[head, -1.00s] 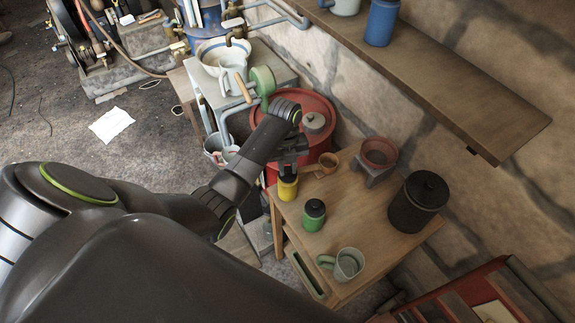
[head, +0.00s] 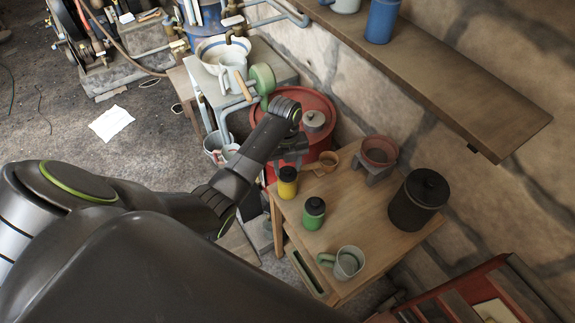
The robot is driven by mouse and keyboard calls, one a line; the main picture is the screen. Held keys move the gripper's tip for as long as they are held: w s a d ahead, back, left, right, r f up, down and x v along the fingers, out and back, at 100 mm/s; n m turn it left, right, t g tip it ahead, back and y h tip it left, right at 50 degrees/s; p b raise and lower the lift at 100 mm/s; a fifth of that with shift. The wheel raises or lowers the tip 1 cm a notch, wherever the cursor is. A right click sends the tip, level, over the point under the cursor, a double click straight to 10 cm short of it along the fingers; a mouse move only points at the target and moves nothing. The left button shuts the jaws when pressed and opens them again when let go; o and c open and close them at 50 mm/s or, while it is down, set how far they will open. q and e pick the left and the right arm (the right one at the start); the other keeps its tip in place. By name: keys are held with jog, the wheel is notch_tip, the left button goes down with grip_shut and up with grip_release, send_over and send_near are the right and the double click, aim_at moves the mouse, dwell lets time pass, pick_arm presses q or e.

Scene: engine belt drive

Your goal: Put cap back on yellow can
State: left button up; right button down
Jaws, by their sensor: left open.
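The yellow can (head: 287,188) stands upright near the far left corner of the small wooden table. A black cap (head: 288,173) sits on top of the yellow can; how tightly it is seated cannot be told. My left gripper (head: 290,158) is just above and behind the can, open and apart from the cap, with its fingers partly hidden by my arm. My right gripper is not in view.
On the table (head: 288,221) are a green can (head: 314,215) with a black cap, a grey-green mug (head: 349,263), a brown cup (head: 327,164), a clay bowl on a stand (head: 378,153) and a dark lidded pot (head: 418,201). A red drum (head: 320,112) stands behind. A shelf (head: 455,75) overhangs at the right.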

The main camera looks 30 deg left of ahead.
aim_at(287, 167)
pick_arm(q)
jog(key=r, duration=0.4)
jog(key=shift+w+a+r+b, duration=0.25)
jog(key=shift+w+r+b, duration=0.05)
jog(key=shift+r+b, duration=0.05)
notch_tip(287, 167, up, 2)
jog(key=shift+r+p, duration=0.15)
jog(key=shift+p, duration=0.45)
notch_tip(287, 167, up, 10)
jog(key=a+p, duration=0.1)
jog(key=p, duration=0.7)
jog(key=shift+w+p, duration=0.4)
jog(key=shift+w, duration=0.05)
